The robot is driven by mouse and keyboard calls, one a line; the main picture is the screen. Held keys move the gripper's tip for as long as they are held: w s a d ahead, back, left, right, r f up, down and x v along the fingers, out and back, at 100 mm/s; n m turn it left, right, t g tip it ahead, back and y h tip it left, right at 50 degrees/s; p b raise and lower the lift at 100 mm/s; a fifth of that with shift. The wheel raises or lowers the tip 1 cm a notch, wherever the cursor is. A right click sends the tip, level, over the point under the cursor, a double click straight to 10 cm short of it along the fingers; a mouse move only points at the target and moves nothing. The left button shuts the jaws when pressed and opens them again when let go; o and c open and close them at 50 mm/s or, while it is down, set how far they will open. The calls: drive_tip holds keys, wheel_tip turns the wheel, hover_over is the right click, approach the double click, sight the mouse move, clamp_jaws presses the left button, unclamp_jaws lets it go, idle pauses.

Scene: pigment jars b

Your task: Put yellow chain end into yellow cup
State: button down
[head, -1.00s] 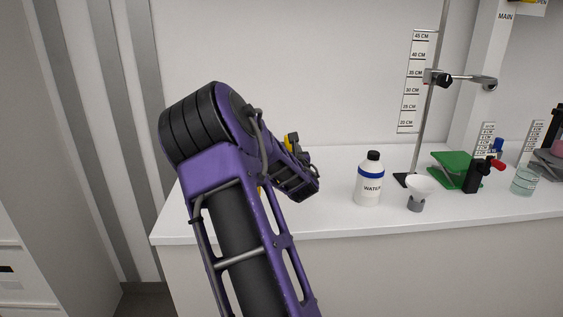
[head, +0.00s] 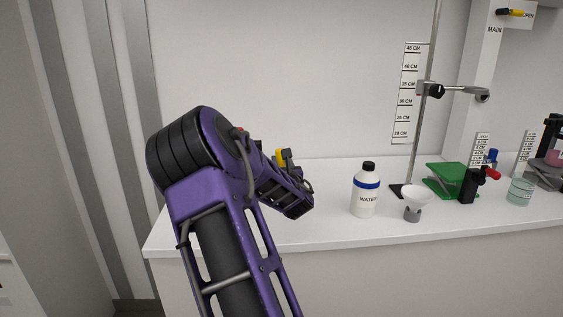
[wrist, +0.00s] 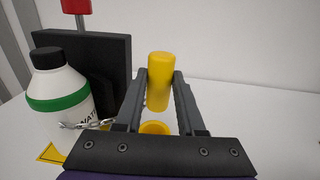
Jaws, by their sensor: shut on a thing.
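In the wrist view my gripper (wrist: 160,88) is shut on the yellow chain end (wrist: 160,75), a smooth yellow cylinder held upright between the two grey fingers. A round yellow rim, apparently the yellow cup (wrist: 155,127), shows beyond and below the held end, partly hidden by my gripper's body. The held end is apart from the rim in the picture; its height above it is hard to tell. A silver chain (wrist: 85,125) crosses in front of a bottle at left.
A white bottle with a green band (wrist: 60,95) stands left of my gripper, before a dark upright panel (wrist: 95,65). The head view shows a water bottle (head: 366,192), a funnel (head: 415,198) and a green jack stand (head: 448,174) farther right. The white bench (wrist: 245,105) right of my gripper is clear.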

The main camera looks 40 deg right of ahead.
drive_tip(key=shift+f, duration=2.25)
drive_tip(key=shift+f, duration=2)
drive_tip(key=shift+c, duration=2.2)
unclamp_jaws()
drive_tip(key=shift+s, duration=0.1)
drive_tip(key=v, duration=1.7)
drive_tip(key=shift+s+a+f, duration=0.1)
drive_tip(key=shift+f, duration=0.1)
